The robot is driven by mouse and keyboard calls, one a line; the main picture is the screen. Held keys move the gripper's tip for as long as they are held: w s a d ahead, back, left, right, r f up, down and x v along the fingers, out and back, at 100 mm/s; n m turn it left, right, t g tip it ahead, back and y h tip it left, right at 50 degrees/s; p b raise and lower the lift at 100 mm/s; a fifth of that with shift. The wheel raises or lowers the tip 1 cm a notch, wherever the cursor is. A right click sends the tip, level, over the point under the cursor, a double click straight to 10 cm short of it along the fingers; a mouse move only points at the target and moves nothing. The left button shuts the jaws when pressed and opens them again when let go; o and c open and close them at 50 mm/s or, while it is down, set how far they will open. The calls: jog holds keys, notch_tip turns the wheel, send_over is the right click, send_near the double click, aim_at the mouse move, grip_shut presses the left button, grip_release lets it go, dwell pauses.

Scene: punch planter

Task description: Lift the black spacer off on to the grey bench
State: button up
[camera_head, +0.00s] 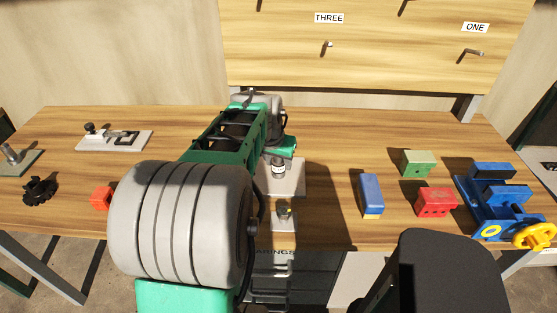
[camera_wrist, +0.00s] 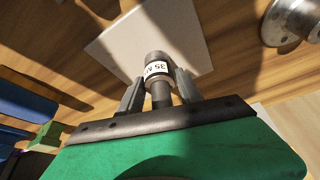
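My gripper (camera_wrist: 160,84) points down over the bench, its two fingers on either side of a grey-brown cylinder (camera_wrist: 153,58) with a white "35" label. In the wrist view the fingers look apart, with narrow gaps beside the cylinder and a dark narrower stem between them. The cylinder stands on a pale grey plate (camera_wrist: 115,45); in the head view the plate (camera_head: 296,180) is partly behind my arm. No part is clearly the black spacer. A black toothed ring (camera_head: 40,190) and a black frame on a pale plate (camera_head: 125,139) lie far left. The bench (camera_head: 335,150) looks wooden, not grey.
A small knobbed plate (camera_head: 284,217) stands at the front edge. To the right are a blue block (camera_head: 371,193), green block (camera_head: 417,162), red block (camera_head: 436,202) and a blue vise (camera_head: 492,195). An orange block (camera_head: 101,197) is at left. Bench between plate and blue block is clear.

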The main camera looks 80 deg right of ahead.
grip_shut()
jog(key=shift+c, duration=1)
grip_release()
grip_shut()
jog(key=shift+r, duration=0.1)
jog(key=shift+r+p, duration=3.8)
jog(key=shift+r, duration=2.15)
